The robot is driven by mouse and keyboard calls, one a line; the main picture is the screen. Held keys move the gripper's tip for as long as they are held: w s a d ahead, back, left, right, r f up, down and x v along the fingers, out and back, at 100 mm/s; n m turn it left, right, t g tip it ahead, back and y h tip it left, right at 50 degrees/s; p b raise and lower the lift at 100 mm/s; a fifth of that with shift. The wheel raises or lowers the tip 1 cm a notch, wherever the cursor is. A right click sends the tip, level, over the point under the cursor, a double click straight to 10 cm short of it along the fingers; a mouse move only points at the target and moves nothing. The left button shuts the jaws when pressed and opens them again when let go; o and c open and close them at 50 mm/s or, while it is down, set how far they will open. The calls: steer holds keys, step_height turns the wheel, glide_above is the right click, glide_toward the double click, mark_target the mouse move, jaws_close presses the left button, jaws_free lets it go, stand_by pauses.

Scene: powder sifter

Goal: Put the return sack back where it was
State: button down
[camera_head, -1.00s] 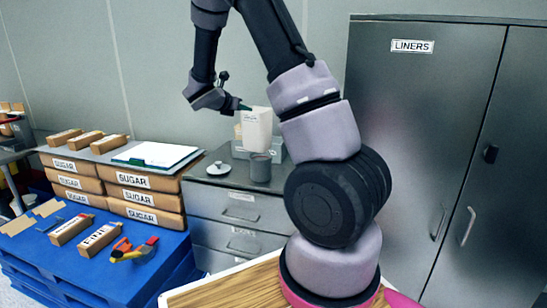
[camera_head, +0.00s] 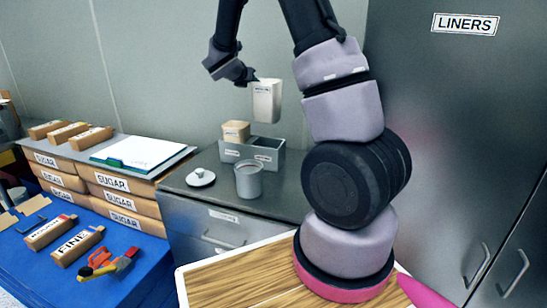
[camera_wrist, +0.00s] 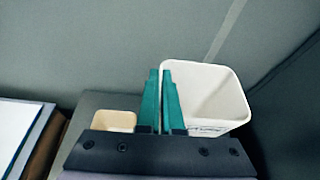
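A white, open-topped sack (camera_head: 266,102) hangs upright in the air above the grey two-part holder (camera_head: 270,160). My gripper (camera_head: 253,79) is shut on its rim at the upper left; in the wrist view the teal fingers of my gripper (camera_wrist: 162,100) are close together at the left wall of the white sack (camera_wrist: 210,92). Its label is too small to read. A beige sack (camera_head: 236,131) stands in the holder's left compartment and also shows in the wrist view (camera_wrist: 114,121). The right compartment looks empty. The sack is apart from the holder.
An open grey canister (camera_head: 249,182) stands in front of the holder on the drawer counter, its lid (camera_head: 200,177) to the left. Sugar bags (camera_head: 110,181) with a clipboard (camera_head: 138,153) on top are further left. A tall cabinet (camera_head: 445,130) stands at the right.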

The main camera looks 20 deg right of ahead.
steer(key=shift+w+d+f, duration=0.2)
steer(key=shift+d, duration=0.05)
step_height(320, 180, down, 18)
steer(key=shift+r, duration=0.2)
steer(key=shift+d, duration=0.1)
steer(key=shift+f, duration=0.15)
steer(key=c, duration=1.1)
jaws_free()
